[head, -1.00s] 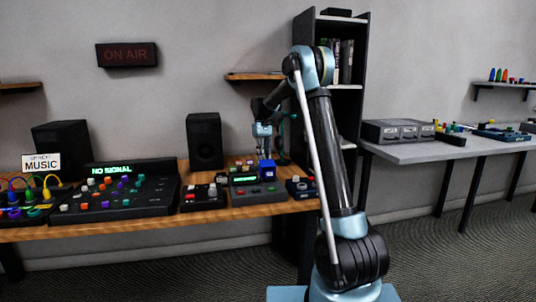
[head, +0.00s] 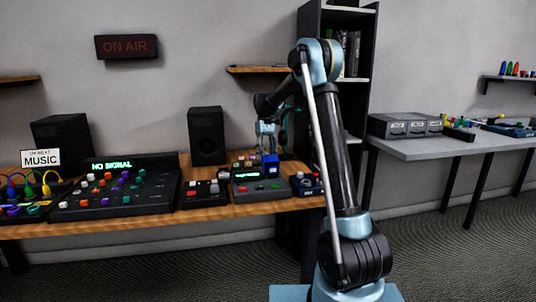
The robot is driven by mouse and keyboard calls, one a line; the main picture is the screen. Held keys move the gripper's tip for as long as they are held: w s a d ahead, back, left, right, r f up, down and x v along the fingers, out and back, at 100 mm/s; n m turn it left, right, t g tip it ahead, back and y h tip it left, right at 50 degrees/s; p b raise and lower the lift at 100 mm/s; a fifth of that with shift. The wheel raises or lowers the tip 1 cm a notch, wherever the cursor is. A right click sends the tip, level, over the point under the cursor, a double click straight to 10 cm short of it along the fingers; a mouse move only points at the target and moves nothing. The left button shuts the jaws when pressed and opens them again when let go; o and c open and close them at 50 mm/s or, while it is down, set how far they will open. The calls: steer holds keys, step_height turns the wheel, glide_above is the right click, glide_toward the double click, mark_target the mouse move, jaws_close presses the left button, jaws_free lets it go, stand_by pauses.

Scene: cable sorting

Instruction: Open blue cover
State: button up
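The blue cover (head: 271,166) is a small blue box shape at the back right of a dark console (head: 260,190) with a lit green display, on the wooden desk. My gripper (head: 266,149) points down from the arm, just above and partly behind the blue cover. The fingers look narrow and small at this distance. I cannot tell whether they touch the cover or how far apart they are. Whether the cover is shut or raised is too small to tell.
Other button consoles stand close by on the desk, one to the left (head: 203,193) and one to the right (head: 307,184). A black speaker (head: 206,134) stands behind. A dark shelf unit (head: 322,20) rises behind my arm. A grey table (head: 440,148) stands at right.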

steer(key=shift+s+d+r, duration=0.1)
steer(key=shift+s+r, duration=0.15)
steer(key=shift+r, duration=0.05)
steer(key=v, duration=0.7)
steer(key=shift+w+r, duration=0.15)
steer(key=shift+w, duration=0.1)
steer(key=shift+c, duration=0.2)
